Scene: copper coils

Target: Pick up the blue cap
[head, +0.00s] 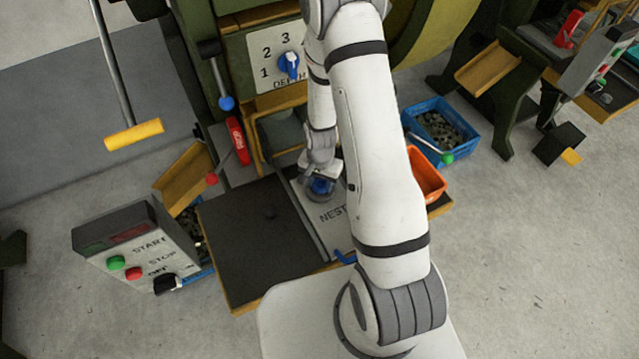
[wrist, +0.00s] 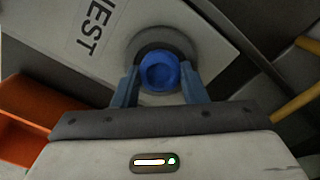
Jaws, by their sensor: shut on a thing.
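The blue cap (wrist: 160,72) is round with a recessed top. In the wrist view it sits between the two fingers of my gripper (wrist: 160,88), which is shut on it. Behind the cap is a round grey nest (wrist: 183,42) on a pale plate labelled NEST (wrist: 125,22). I cannot tell whether the cap touches the nest. In the head view the cap (head: 320,187) shows small and blue under my gripper (head: 319,180), beside the NEST lettering. My wrist partly hides it there.
An orange bin (head: 428,175) and a blue crate of dark pieces (head: 440,132) stand right of my arm. A dark mat (head: 255,245) lies left of the plate. A START/STOP control box (head: 140,250) is at the left. The green press with a depth dial (head: 289,66) stands behind.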

